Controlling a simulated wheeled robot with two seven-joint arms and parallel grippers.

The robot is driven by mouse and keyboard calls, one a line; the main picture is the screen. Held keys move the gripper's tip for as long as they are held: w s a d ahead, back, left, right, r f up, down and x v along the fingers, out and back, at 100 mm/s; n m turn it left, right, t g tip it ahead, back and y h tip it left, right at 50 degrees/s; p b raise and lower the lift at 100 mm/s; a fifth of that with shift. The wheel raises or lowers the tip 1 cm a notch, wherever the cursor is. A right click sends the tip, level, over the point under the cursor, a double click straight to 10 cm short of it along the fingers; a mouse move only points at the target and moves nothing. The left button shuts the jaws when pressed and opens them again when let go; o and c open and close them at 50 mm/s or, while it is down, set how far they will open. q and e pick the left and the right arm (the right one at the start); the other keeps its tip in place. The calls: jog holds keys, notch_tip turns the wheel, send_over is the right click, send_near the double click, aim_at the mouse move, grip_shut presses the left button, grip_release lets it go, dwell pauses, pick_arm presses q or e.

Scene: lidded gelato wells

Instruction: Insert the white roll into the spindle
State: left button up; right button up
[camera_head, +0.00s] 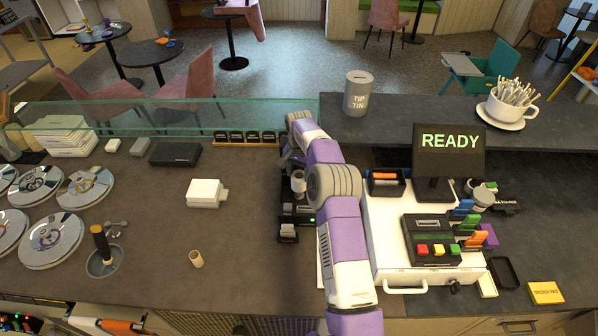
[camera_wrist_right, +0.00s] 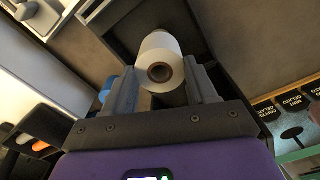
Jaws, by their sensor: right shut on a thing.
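The white roll (camera_wrist_right: 157,42) has a brown core and sits between the two fingers of my right gripper (camera_wrist_right: 161,75) in the right wrist view. My right gripper is shut on it. In the head view the white roll (camera_head: 298,182) shows small beside my purple arm, over a black printer-like device (camera_head: 298,214) with a green light. The roll's core end faces the wrist camera. My arm hides part of the device. I cannot make out the spindle, or whether the roll touches it. My left gripper is not in view.
A glass screen (camera_head: 150,117) runs behind. The counter's middle left is mostly clear.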

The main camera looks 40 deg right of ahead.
aim_at(299, 181)
jog(key=shift+f+b, duration=1.2)
jog(key=shift+f, duration=1.15)
jog(key=o, duration=1.3)
jog(key=shift+c, duration=0.2)
jog(key=shift+r, duration=0.1)
notch_tip(299, 181, up, 5)
jog(key=p, duration=0.3)
jog(key=shift+p, duration=0.4)
notch_tip(299, 181, up, 7)
jog(key=shift+r, duration=0.2)
